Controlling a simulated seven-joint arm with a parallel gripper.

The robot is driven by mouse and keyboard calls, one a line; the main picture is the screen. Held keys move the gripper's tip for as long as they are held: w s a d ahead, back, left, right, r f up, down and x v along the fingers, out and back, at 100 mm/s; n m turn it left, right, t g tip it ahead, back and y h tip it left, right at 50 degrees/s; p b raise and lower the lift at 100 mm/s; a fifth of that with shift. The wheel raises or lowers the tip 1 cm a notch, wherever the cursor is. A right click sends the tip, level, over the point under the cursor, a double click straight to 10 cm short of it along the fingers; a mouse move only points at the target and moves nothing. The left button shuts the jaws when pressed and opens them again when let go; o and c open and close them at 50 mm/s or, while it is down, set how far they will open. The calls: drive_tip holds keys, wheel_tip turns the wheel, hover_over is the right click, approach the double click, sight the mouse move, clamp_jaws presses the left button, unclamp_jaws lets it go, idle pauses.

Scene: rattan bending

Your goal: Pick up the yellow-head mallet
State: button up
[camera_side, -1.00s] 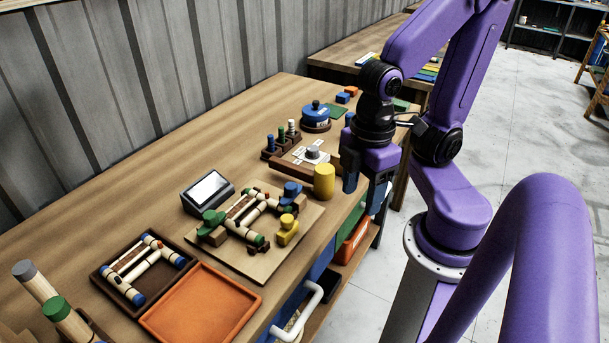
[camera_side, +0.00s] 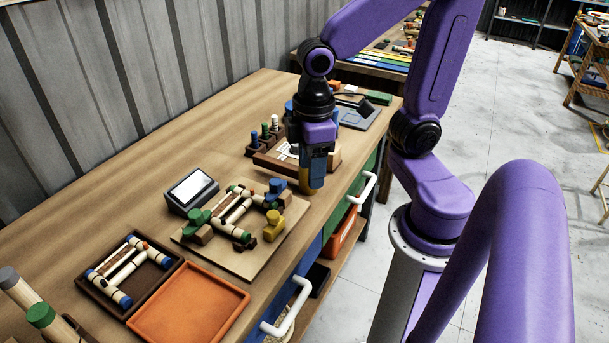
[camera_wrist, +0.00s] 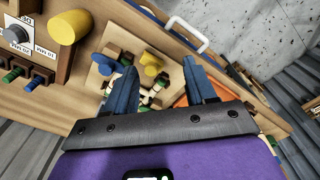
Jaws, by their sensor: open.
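The yellow mallet head (camera_side: 305,182) is a thick upright cylinder near the table's front edge, partly hidden behind my gripper (camera_side: 313,178) in the side view. In the wrist view the yellow head (camera_wrist: 68,27) shows at the upper left, outside the jaws. I cannot make out its handle. My gripper (camera_wrist: 160,75) is open with nothing between its blue fingers. In the side view its fingers overlap the yellow head; I cannot tell whether they touch it.
A board (camera_side: 258,262) with a rattan frame, clamps and a small yellow clamp (camera_side: 274,226) lies left of my gripper. A pegged wooden holder (camera_side: 265,150) stands behind. An orange tray (camera_side: 188,305) and a small screen (camera_side: 190,190) are farther left. White drawer handles (camera_wrist: 187,33) project at the front.

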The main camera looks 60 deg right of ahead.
drive_tip(key=w+d+m, duration=0.4)
drive_tip(key=w+d, duration=0.1)
drive_tip(key=w, duration=0.3)
drive_tip(key=m, duration=0.5)
hover_over(290, 165)
drive_tip(key=a, duration=0.1)
drive_tip(key=f, duration=1.2)
drive_tip(key=shift+s, duration=0.2)
drive_tip(key=shift+w+d+f, duration=0.1)
drive_tip(key=shift+d+f, duration=0.1)
drive_tip(key=shift+f, duration=0.8)
drive_tip(key=shift+w+d+f, duration=0.1)
drive_tip(key=shift+d+f, duration=0.1)
drive_tip(key=shift+f, duration=1.4)
clamp_jaws()
